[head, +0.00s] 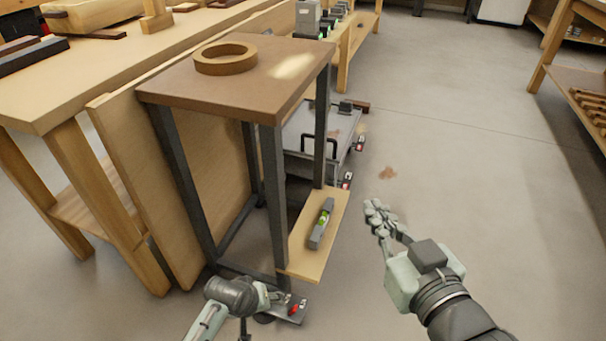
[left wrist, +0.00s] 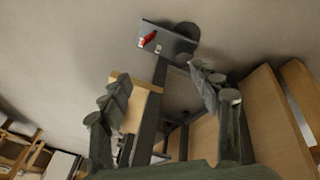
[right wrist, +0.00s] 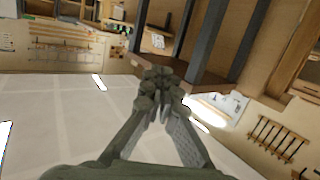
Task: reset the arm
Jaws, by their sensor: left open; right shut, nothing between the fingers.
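My right arm reaches in from the lower right in the head view. Its gripper (head: 380,215) is over the open floor, right of the stand, with its fingers together. In the right wrist view the same gripper (right wrist: 160,88) has its fingertips meeting with nothing held. My left gripper (head: 272,298) is low at the bottom of the head view, near the foot of the stand, and partly hidden there. In the left wrist view its fingers (left wrist: 155,85) are spread apart with nothing gripped between them.
A stand with a brown top (head: 190,82) carries a wooden ring (head: 225,66). A low wooden board (head: 305,262) holds a grey level (head: 321,223). A grey wheeled cart (head: 335,128) is behind. A long workbench (head: 50,95) runs along the left.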

